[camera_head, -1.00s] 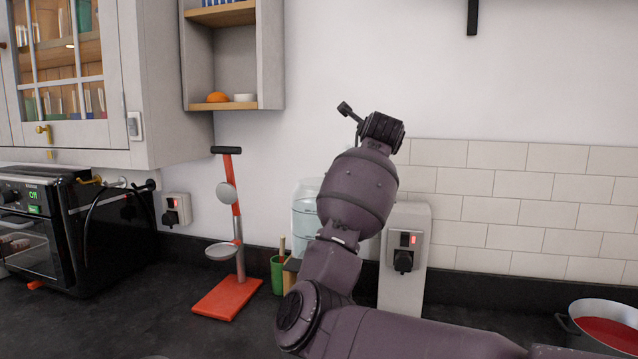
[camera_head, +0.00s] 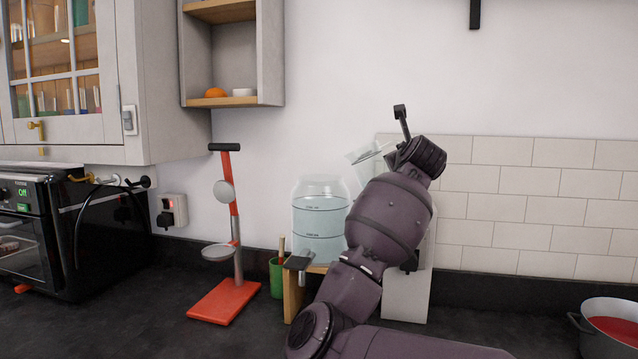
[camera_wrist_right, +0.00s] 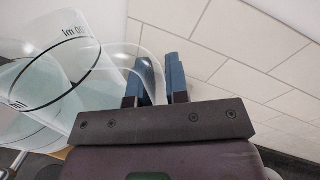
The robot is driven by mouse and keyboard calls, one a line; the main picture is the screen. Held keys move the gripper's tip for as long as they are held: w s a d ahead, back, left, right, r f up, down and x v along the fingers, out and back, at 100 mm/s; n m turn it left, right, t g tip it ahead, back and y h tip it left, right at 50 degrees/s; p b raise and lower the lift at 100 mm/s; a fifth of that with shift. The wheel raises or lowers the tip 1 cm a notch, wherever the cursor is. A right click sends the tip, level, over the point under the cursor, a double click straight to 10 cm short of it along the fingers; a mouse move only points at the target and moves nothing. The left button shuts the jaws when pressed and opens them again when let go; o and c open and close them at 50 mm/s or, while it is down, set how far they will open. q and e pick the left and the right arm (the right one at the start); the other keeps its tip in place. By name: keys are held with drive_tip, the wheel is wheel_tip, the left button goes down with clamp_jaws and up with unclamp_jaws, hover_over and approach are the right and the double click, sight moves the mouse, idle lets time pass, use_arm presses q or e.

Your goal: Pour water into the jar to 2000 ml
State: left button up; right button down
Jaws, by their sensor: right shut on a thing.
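The clear jar (camera_head: 320,235) stands on a wooden stand (camera_head: 293,296) at the back of the counter, with water in it. Its water surface looks close to the upper mark; the mark's lettering is too small to read. A clear jug (camera_head: 368,155) is tilted, up and to the right of the jar, partly hidden by my right arm. My right gripper (camera_wrist_right: 155,82) is shut on the jug. My left gripper is not in view.
A red press-like stand (camera_head: 225,300) and a green cup (camera_head: 277,277) are left of the jar. A black oven (camera_head: 70,235) is at far left, below a glazed cabinet (camera_head: 60,70). A pot with red contents (camera_head: 605,325) stands at far right. The front left counter is clear.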

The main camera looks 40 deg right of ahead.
use_arm(q)
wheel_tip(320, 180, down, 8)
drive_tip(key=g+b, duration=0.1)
drive_tip(key=b, duration=0.7)
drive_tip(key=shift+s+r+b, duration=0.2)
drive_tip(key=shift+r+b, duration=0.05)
drive_tip(key=shift+b, duration=0.1)
use_arm(e)
drive_tip(key=s+d+f+m, duration=0.1)
drive_tip(key=m, duration=0.1)
drive_tip(key=s+d+f+m+t, duration=0.1)
drive_tip(key=m, duration=0.1)
drive_tip(key=shift+s+m, duration=0.1)
drive_tip(key=shift+m, duration=0.3)
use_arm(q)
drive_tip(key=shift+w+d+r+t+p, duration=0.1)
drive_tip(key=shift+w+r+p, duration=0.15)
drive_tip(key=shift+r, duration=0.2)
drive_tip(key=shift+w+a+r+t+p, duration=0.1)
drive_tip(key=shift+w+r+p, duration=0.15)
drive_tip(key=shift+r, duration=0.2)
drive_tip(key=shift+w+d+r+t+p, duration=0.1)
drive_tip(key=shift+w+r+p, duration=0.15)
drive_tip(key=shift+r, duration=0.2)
use_arm(e)
drive_tip(key=shift+s+r, duration=0.15)
drive_tip(key=shift+r, duration=2.4)
